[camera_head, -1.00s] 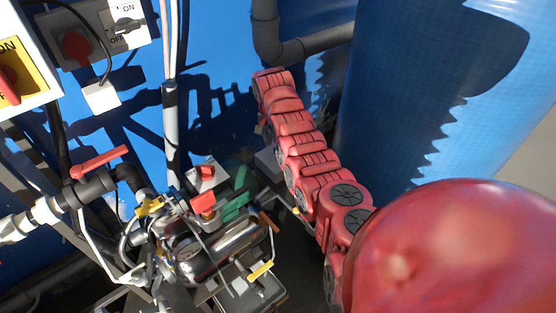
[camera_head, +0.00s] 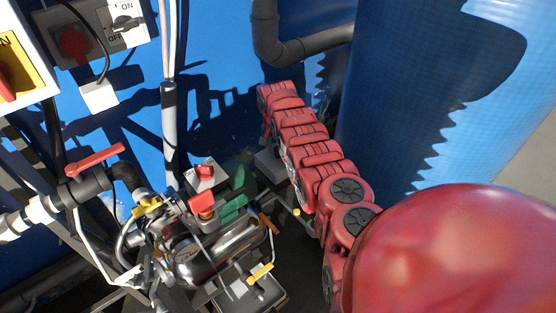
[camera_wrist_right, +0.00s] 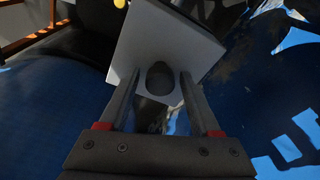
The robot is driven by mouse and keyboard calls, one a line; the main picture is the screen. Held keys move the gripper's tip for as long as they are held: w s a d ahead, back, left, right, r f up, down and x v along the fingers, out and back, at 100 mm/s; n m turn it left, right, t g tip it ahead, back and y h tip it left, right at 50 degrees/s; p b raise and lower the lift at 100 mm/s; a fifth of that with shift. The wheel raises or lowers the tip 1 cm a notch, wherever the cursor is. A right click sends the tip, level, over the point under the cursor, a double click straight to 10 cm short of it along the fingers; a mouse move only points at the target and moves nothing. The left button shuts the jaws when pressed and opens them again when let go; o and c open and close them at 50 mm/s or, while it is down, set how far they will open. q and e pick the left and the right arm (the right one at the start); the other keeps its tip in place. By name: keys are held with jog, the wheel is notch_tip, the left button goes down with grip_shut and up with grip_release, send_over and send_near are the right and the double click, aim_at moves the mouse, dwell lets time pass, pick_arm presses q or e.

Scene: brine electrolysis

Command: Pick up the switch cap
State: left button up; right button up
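My right gripper (camera_wrist_right: 160,88) shows in the right wrist view with its two dark fingers apart. Its fingertips are in front of a pale square plate (camera_wrist_right: 165,38). A dark grey oval piece (camera_wrist_right: 160,78) sits between the fingers, with a gap on both sides. I cannot tell whether this oval is the switch cap or where the cap is in the head view. In the head view my red right arm reaches up from the lower right, and its fingers cannot be made out. My left gripper is not in view.
A switch panel marked ON and OFF (camera_head: 92,38) is at the upper left. A red-handled valve (camera_head: 95,160), a grey box with a red button (camera_head: 200,177) and a shiny metal cylinder (camera_head: 225,250) stand at left and centre. A large blue barrel (camera_head: 400,90) stands right of my arm.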

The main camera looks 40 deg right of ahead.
grip_shut()
